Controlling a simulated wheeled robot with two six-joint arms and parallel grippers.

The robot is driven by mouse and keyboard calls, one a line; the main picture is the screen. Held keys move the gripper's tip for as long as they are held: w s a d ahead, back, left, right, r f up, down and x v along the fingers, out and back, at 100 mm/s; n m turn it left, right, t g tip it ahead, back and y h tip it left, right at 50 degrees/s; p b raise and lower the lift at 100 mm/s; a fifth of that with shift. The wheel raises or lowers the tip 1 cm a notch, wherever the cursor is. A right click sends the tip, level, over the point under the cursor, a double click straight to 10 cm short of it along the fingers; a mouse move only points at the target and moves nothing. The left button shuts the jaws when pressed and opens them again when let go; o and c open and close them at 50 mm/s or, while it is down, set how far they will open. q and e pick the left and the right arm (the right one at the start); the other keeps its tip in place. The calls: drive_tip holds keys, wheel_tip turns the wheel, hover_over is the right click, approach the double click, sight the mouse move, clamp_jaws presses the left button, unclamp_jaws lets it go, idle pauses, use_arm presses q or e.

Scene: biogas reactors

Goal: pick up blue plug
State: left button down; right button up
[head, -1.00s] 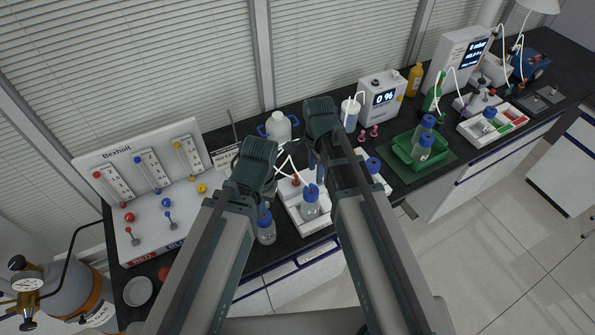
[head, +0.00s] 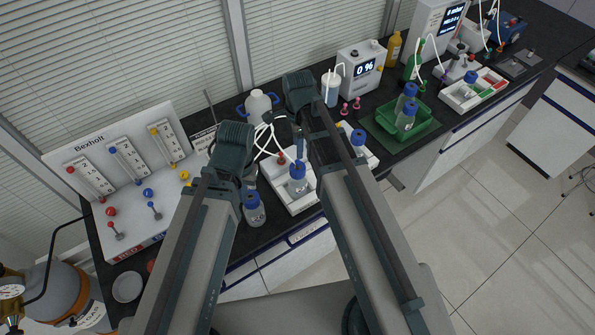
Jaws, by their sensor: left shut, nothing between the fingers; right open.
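My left gripper (head: 249,172) hangs over the bench, mostly hidden behind its own arm, and is shut and empty. My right gripper (head: 304,145) is open above the back of a white tray (head: 292,207), partly hidden by its arm. A small narrow blue piece (head: 299,139) shows at the left edge of my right arm; I cannot tell whether it is the blue plug. A clear bottle with a blue cap (head: 297,178) stands in the white tray, just below my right gripper. Another blue-capped bottle (head: 254,208) stands left of the tray, below my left gripper.
A white Bexholt panel (head: 90,150) stands at the left. A white jug (head: 258,106) with blue handles is behind the grippers. A display box (head: 362,70), pink plugs (head: 350,106) and a green tray (head: 388,122) with blue-capped bottles are to the right. White tubes cross near the grippers.

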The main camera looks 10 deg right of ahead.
sight(298, 161)
use_arm(q)
drive_tip(key=shift+f+b, duration=0.9)
drive_tip(key=shift+f, duration=0.55)
use_arm(e)
drive_tip(key=shift+f, duration=1.45)
wheel_tip(298, 161, down, 5)
drive_tip(key=b, duration=0.5)
drive_tip(key=shift+f, duration=0.15)
use_arm(q)
wheel_tip(298, 161, down, 5)
use_arm(e)
drive_tip(key=shift+c, duration=0.2)
clamp_jaws()
